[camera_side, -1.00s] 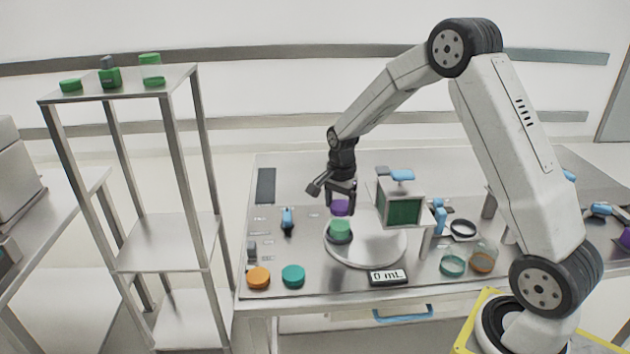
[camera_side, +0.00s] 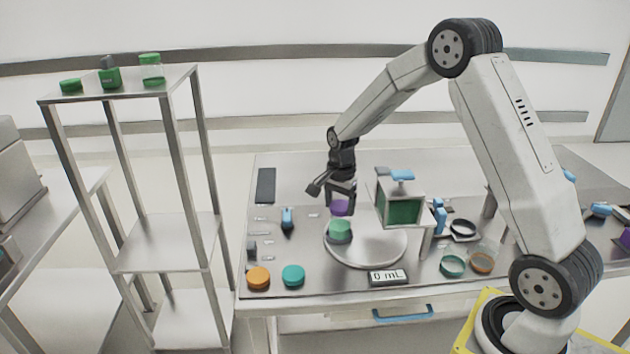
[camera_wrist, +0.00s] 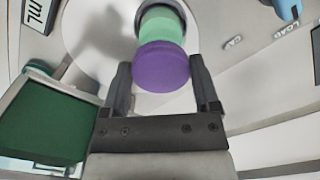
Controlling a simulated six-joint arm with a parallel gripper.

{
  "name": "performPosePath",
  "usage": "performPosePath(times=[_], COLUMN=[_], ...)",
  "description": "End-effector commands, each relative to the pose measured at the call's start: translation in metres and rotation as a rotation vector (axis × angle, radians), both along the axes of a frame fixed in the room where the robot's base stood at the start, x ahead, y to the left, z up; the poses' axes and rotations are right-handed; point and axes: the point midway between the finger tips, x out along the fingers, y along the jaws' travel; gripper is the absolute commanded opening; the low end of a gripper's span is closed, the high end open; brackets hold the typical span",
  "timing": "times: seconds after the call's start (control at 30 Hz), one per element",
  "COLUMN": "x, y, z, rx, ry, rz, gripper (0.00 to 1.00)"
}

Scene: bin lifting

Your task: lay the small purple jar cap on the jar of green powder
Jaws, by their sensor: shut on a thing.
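The small purple jar cap (camera_side: 341,208) is between the fingers of my gripper (camera_side: 341,203), which is shut on it. In the wrist view the cap (camera_wrist: 162,67) shows as a purple disc between the two fingertips (camera_wrist: 163,80). The jar of green powder (camera_side: 340,230) stands upright on the round white plate (camera_side: 372,254), near its left side. The cap is held above the jar, apart from it by a small gap in the side view. In the wrist view the cap hides part of the green jar (camera_wrist: 162,27).
A box with a dark green front (camera_side: 398,207) stands close to the right of my gripper. A "0 mL" display (camera_side: 388,277) sits in front of the plate. Orange (camera_side: 258,278) and teal (camera_side: 293,276) caps lie at the front left. Open jars (camera_side: 452,266) stand right.

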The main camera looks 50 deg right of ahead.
Motion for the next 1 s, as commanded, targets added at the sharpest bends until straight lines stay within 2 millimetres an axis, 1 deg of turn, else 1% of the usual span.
performPosePath(times=[0.37, 1.0], x=[-0.0001, -0.0001], y=[0.0000, 0.0000], z=[-0.0010, -0.0101], rx=[0.000, 0.000], ry=[0.000, 0.000], rz=[0.000, 0.000], gripper=[0.24, 0.24])
